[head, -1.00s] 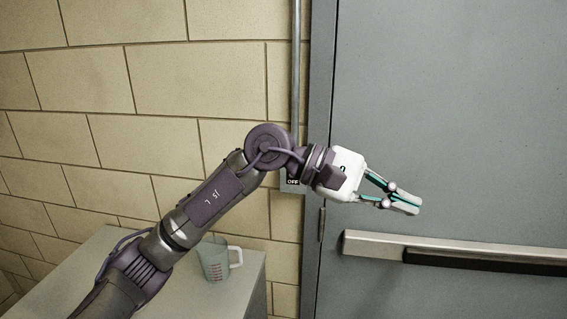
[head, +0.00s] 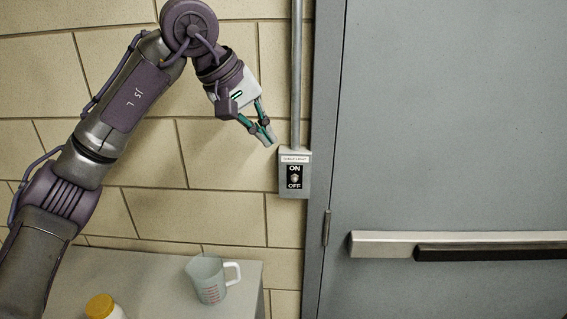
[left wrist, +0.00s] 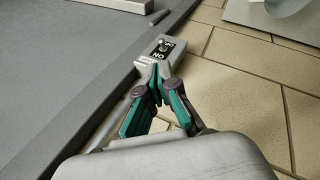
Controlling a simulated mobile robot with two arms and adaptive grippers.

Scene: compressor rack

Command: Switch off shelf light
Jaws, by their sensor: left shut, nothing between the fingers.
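The switch box (head: 284,188) is a grey box on the block wall beside the door frame, below a vertical conduit. Its black plate reads ON at the top and OFF at the bottom, with a small metal toggle (head: 295,177) between them. I cannot tell which way the toggle leans. My left gripper (head: 271,141) is shut and empty, its tips just above and left of the box. In the left wrist view the shut fingertips (left wrist: 161,88) point toward the box, and the plate (left wrist: 161,55) with the toggle shows beyond them. My right gripper is out of view.
A grey door (head: 440,120) with a push bar (head: 380,243) is right of the box. A grey cabinet top (head: 150,275) below left holds a clear measuring jug (head: 208,281) and a yellow-capped bottle (head: 101,307). The wall left of the box is clear.

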